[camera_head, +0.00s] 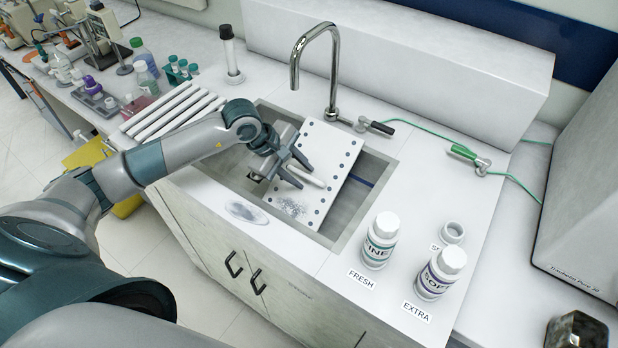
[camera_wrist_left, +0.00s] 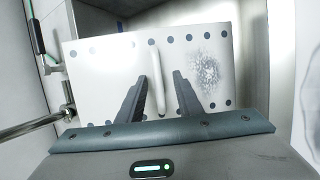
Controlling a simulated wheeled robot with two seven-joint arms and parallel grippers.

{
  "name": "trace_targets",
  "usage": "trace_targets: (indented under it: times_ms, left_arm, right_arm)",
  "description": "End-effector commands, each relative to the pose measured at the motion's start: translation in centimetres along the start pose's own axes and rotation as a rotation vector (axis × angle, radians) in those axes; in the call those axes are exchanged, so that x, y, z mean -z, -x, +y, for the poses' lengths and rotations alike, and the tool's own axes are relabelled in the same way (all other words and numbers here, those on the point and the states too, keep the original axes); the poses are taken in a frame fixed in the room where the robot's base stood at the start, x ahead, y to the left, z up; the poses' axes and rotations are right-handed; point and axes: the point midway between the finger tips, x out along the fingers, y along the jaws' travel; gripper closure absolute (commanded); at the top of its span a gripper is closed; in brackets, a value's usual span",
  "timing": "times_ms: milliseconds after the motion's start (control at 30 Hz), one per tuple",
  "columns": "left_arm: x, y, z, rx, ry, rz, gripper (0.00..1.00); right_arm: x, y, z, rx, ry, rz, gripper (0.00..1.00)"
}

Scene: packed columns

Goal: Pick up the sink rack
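The sink rack (camera_head: 328,150) is a white plate with dark round holes along its edges and a raised white bar handle (camera_head: 306,176). It lies over the sink basin (camera_head: 361,201), with a grey speckled patch near its front. It also fills the middle of the left wrist view (camera_wrist_left: 95,75). My left gripper (camera_head: 301,170) is over the rack at the handle. In the left wrist view the two fingers (camera_wrist_left: 160,77) are apart, one on each side of the handle (camera_wrist_left: 155,62), with visible gaps. My right gripper is not in view.
A curved tap (camera_head: 296,62) rises behind the sink. Labelled white bottles (camera_head: 380,240) (camera_head: 440,272) and a small white jar (camera_head: 453,233) stand to the right. White rods (camera_head: 170,110) lie to the left. A green hose (camera_head: 430,138) runs along the back right.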

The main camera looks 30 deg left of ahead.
Motion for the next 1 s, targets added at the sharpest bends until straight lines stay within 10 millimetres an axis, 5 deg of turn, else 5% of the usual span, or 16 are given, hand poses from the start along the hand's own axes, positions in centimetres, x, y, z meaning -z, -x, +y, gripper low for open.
trace_targets:
  times_ms: [67, 200, 1000]
  left_arm:
    - [0.00, 0.01, 0.01, 0.000, 0.000, 0.000, 0.72]
    - [0.00, 0.01, 0.01, 0.000, 0.000, 0.000, 1.00]
    - [0.00, -0.05, -0.06, 0.001, 0.000, 0.000, 1.00]
  right_arm:
    - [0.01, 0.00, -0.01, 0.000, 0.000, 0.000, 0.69]
    - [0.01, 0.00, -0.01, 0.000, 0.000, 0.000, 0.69]
    - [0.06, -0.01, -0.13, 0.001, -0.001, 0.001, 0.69]
